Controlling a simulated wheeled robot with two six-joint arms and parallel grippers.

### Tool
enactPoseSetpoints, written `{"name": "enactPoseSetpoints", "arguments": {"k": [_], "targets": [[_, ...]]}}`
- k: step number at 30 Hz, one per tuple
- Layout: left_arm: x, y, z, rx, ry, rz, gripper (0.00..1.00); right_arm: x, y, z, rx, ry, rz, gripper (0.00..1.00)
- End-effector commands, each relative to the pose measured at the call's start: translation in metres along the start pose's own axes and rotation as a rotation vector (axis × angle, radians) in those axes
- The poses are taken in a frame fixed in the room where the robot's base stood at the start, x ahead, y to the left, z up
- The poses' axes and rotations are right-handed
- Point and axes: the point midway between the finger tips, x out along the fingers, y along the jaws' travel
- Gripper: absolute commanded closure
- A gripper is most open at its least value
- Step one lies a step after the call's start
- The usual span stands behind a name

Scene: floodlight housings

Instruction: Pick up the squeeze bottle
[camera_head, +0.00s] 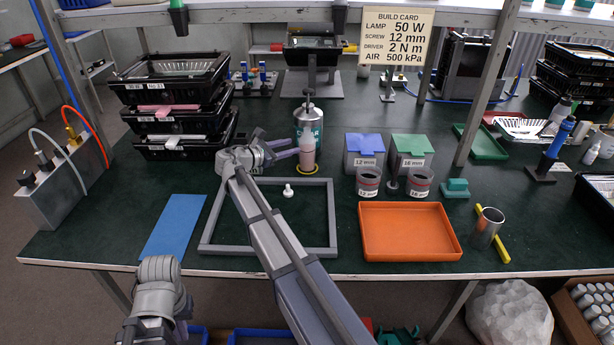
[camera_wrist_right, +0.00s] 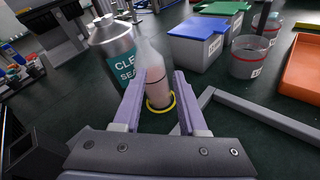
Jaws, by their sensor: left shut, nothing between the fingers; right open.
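The squeeze bottle (camera_head: 307,152), a clear bottle with a pinkish filling, stands upright on a yellow ring on the dark green bench. In the right wrist view the bottle (camera_wrist_right: 154,82) appears between the fingertips, its base inside the yellow ring (camera_wrist_right: 160,103). My right gripper (camera_head: 297,148) is open and level beside the bottle, coming from the left; its two purple fingers also show in the right wrist view (camera_wrist_right: 157,80). Whether either finger touches the bottle I cannot tell. My left gripper (camera_head: 158,290) is low at the front left, off the bench edge, far from the bottle; its fingertips are not clear.
A metal can (camera_wrist_right: 112,50) with a teal label stands close behind the bottle. Blue-lidded (camera_head: 364,150) and green-lidded (camera_head: 411,148) bins and grey cups (camera_head: 369,184) are to the right. A grey frame (camera_head: 327,215) lies in front, beside an orange tray (camera_head: 410,250). Black trays (camera_head: 170,85) are stacked left.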

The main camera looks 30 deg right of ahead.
Motion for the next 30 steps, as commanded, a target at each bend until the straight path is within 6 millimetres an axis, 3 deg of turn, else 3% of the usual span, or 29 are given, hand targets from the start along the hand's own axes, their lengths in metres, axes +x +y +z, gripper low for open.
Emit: {"name": "enactPoseSetpoints", "arguments": {"k": [1, 7, 17, 24, 30], "targets": [[0.022, 0.002, -0.001, 0.0, 0.0, 0.0, 1.0, 0.02, 0.008, -0.011, -0.063, -0.049, 0.007, 0.59], [0.043, 0.004, -0.003, 0.0, 0.0, 0.0, 1.0, 0.051, 0.025, 0.001, -0.249, -0.184, 0.02, 0.59], [0.045, 0.004, -0.003, 0.0, 0.0, 0.0, 1.0, 0.06, 0.03, 0.008, -0.308, -0.226, 0.021, 0.59], [0.045, 0.004, -0.003, 0.0, 0.0, 0.0, 1.0, 0.081, 0.031, 0.013, -0.306, -0.224, 0.02, 0.59], [0.046, 0.004, -0.003, 0.0, 0.0, 0.0, 1.0, 0.086, 0.031, 0.014, -0.305, -0.224, 0.021, 0.59]]}}
